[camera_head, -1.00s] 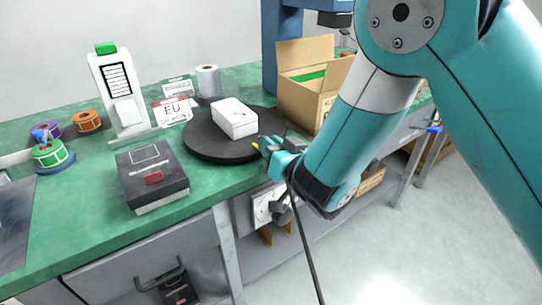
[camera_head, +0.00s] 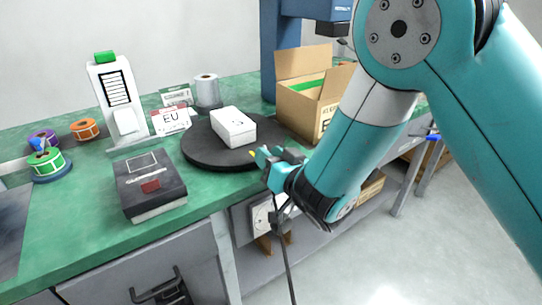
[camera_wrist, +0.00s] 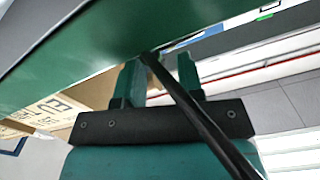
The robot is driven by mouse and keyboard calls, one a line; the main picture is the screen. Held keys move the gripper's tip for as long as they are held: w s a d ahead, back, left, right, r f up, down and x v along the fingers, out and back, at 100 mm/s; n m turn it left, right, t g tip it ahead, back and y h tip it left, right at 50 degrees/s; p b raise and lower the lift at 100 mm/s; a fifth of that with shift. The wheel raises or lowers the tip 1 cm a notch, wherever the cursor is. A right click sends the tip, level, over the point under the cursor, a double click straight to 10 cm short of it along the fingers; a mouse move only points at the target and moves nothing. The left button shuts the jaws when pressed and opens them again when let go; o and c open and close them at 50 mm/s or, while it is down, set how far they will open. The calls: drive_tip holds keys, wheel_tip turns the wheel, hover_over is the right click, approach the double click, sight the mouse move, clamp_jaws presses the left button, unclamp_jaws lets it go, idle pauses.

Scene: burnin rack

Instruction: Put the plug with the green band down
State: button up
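My gripper (camera_head: 266,157) is at the front edge of the green bench, just right of and in front of the black round plate. In the wrist view, its two teal fingers (camera_wrist: 162,75) stand apart with a gap between them. A black cable (camera_wrist: 190,103) runs from beside the left fingertip across the gripper body. In the head view the cable (camera_head: 283,250) hangs from the gripper towards the floor. I cannot make out the plug or its green band. A small yellow spot shows at the gripper's tip. Whether the fingers grip anything is unclear.
The black round plate (camera_head: 200,151) carries a white box (camera_head: 233,127). A black box (camera_head: 150,184), label rolls (camera_head: 85,129) and a white stand (camera_head: 108,95) are to the left. An open cardboard box (camera_head: 300,105) is behind. Bare green bench lies around the black box.

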drive_tip(key=shift+s+a+f, duration=0.15)
drive_tip(key=shift+s+f, duration=0.05)
drive_tip(key=shift+f, duration=0.1)
drive_tip(key=shift+a+r+p, duration=0.1)
drive_tip(key=shift+r+p, duration=0.5)
drive_tip(key=shift+p, duration=0.05)
drive_tip(key=shift+s+f+b, duration=0.25)
drive_tip(key=shift+b, duration=0.5)
drive_tip(key=r+b+v, duration=0.1)
drive_tip(key=b+v, duration=0.1)
drive_tip(key=v, duration=0.7)
drive_tip(key=shift+d+r+b, duration=0.15)
drive_tip(key=shift+d+b, duration=0.15)
drive_tip(key=shift+p, duration=0.6)
drive_tip(key=p+v, duration=0.2)
drive_tip(key=p, duration=0.4)
drive_tip(key=shift+d, duration=0.15)
